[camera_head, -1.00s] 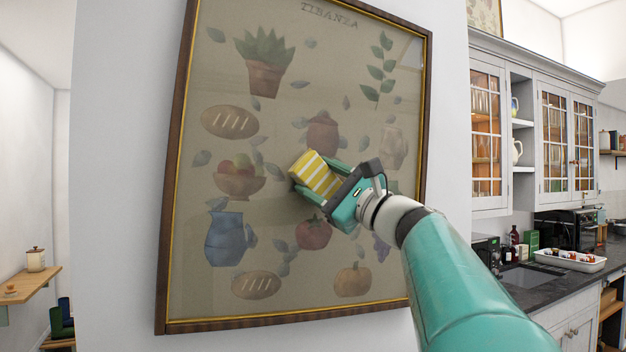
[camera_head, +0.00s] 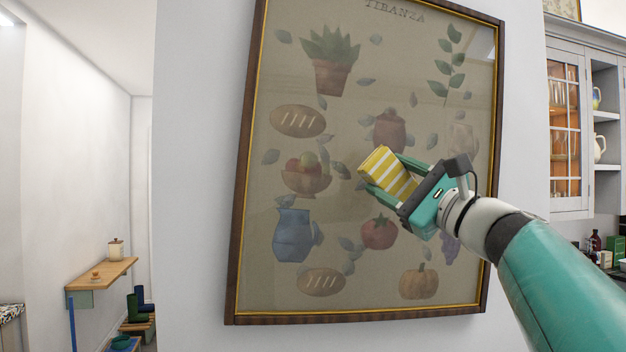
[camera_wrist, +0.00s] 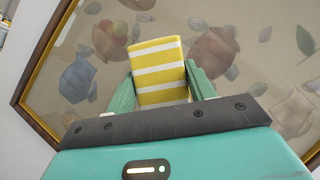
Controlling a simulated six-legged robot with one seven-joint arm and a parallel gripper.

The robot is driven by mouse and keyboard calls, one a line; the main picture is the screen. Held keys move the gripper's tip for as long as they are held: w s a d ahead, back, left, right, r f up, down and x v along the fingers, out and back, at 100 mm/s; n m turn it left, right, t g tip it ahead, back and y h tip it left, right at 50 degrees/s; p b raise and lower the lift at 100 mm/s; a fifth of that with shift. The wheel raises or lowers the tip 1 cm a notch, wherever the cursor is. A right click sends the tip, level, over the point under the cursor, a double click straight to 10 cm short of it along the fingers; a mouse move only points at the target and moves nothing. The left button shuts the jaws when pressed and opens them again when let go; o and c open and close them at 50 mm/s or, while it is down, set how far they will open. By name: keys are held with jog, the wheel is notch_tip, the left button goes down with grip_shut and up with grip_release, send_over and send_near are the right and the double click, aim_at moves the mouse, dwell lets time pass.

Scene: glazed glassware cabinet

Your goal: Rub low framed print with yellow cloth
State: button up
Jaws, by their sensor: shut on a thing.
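The framed print (camera_head: 345,235) hangs on a white wall, with a dark wooden frame, a gold inner edge and painted food and plants under the title TIBANZA. My gripper (camera_head: 385,177) is shut on the yellow cloth (camera_head: 388,172), which has white stripes and is folded into a block. The cloth is in front of the middle of the print. The cloth also shows between the green fingers in the wrist view (camera_wrist: 160,72), with the print (camera_wrist: 265,70) behind it. I cannot tell whether the cloth touches the print's surface.
A glazed cabinet (camera_head: 566,130) and bottles (camera_head: 596,241) stand at the right. The wall around the print is clear.

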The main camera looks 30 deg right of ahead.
jog(key=shift+s+a, duration=0.25)
jog(key=shift+s, duration=0.6)
jog(key=shift+s, duration=0.1)
jog(key=shift+s+a, duration=0.2)
jog(key=shift+s, duration=0.5)
jog(key=shift+s+a, duration=0.2)
jog(key=shift+s, duration=0.45)
